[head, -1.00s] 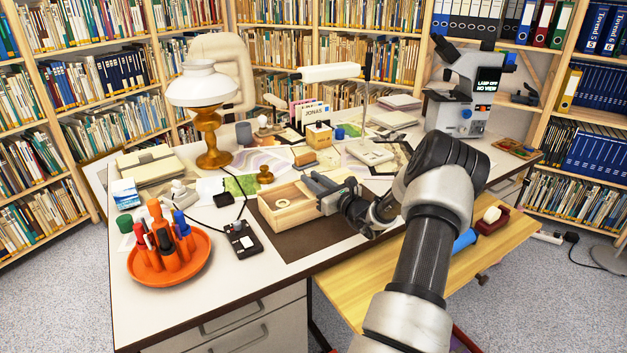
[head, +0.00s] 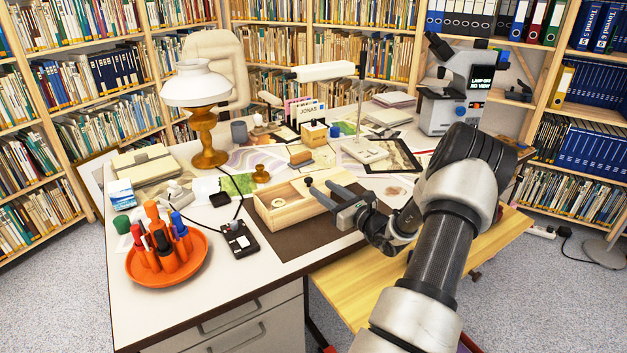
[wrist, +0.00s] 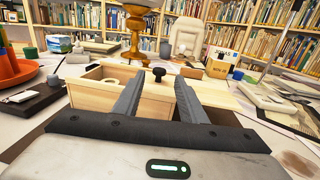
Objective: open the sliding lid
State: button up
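The light wooden box (head: 290,212) sits on the dark mat at the desk's front. Its left part is uncovered, and a pale ring shows inside. The sliding lid (wrist: 208,92) lies toward the right of the box, and a dark knob (head: 308,181) stands by it. The knob also shows in the wrist view (wrist: 159,74), beyond and between my fingertips. My gripper (head: 322,190) is open and empty, just right of the knob and above the box's right end. My fingers hide part of the box and lid.
An orange tray (head: 138,276) of pens and a small black device (head: 240,238) stand left of the box. A wooden stamp (head: 261,174) and a lamp (head: 206,140) are behind it. A lower wooden surface (head: 345,290) lies at the front right.

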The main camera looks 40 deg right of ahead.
jog(key=s+p, duration=0.1)
jog(key=s, duration=0.8)
jog(key=shift+s, duration=0.2)
